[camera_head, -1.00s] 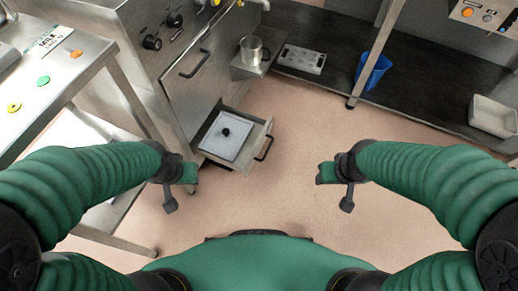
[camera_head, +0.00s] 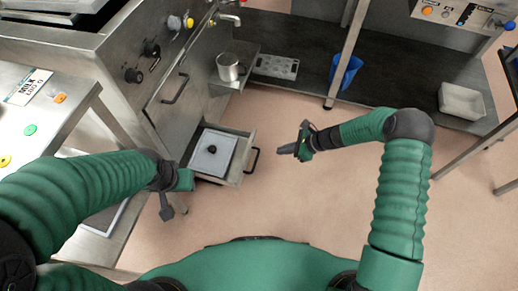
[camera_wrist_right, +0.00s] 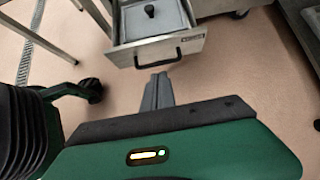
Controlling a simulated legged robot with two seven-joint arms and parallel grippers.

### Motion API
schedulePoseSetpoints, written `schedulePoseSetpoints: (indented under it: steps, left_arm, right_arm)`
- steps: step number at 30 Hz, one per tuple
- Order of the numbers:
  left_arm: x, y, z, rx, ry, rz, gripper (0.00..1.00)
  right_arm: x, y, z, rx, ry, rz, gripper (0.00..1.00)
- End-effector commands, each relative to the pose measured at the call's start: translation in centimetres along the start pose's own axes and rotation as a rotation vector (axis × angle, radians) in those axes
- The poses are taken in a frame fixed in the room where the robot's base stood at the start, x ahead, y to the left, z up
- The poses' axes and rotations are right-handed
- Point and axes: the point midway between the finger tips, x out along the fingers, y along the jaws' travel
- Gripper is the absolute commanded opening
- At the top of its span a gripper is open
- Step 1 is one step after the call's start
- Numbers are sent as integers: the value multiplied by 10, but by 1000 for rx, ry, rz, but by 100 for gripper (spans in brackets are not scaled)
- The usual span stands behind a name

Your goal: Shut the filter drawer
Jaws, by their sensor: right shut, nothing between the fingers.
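The filter drawer (camera_head: 237,173) is pulled out low at the front of the steel machine. It holds a pale square lid with a black knob (camera_head: 212,149), and a dark bar handle (camera_head: 254,160) is on its front. My right gripper (camera_head: 283,150) is shut and empty, a short way to the right of the handle, apart from it. In the right wrist view the shut fingers (camera_wrist_right: 158,90) point toward the drawer front (camera_wrist_right: 190,46) and its handle (camera_wrist_right: 158,58), with a gap between. My left gripper (camera_head: 184,180) is left of the drawer; its fingers are not clear.
The steel machine (camera_head: 150,80) has knobs and a larger door handle above the drawer. A metal jug (camera_head: 228,67) stands on a small shelf. A blue bin (camera_head: 346,72) and grey tray (camera_head: 462,102) are at the back. The floor (camera_head: 300,200) right of the drawer is clear.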

Motion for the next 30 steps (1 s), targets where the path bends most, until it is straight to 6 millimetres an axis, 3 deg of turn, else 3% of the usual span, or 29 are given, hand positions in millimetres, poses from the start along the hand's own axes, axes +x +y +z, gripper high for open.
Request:
schedulePoseSetpoints:
  steps: [5, 18, 24, 30]
  left_arm:
    - [10, 0, 2, 0, 0, 0, 36]
    - [53, 0, 13, 0, 0, 0, 36]
    - [63, 0, 15, 0, 0, 0, 36]
    - [64, 0, 15, 0, 0, 0, 36]
  right_arm:
    - [20, -2, -2, 19, -10, -4, 0]
    - [112, -2, 2, 11, -8, -3, 0]
    - [129, -2, 24, 13, -7, -3, 0]
    - [131, -2, 29, 15, -7, -4, 0]
